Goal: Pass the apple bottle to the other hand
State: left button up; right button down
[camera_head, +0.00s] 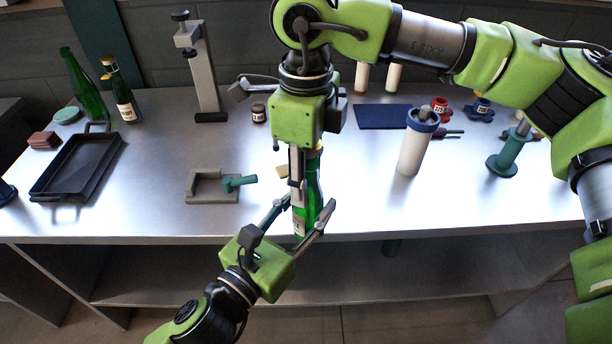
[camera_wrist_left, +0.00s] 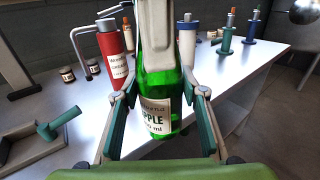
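The apple bottle (camera_head: 313,192) is green glass with a pale label. It is upright near the front edge of the table, and its label reads "APPLE" in the left wrist view (camera_wrist_left: 158,118). My right gripper (camera_head: 301,180) comes down from above and is shut on the bottle's upper part. One of its fingers covers the neck in the left wrist view. My left gripper (camera_head: 307,207) is open, with its fingers on either side of the lower bottle. In the left wrist view, gaps show between the bottle and these fingers.
A grey cradle with a teal handle (camera_head: 212,187) lies to the left, and a black tray (camera_head: 75,168) farther left. A white cylinder (camera_head: 413,150) stands to the right. A red bottle (camera_wrist_left: 115,62) stands behind. The table's front edge (camera_head: 420,232) is close.

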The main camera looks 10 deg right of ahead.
pick_arm(q)
jog(key=shift+o, duration=1.3)
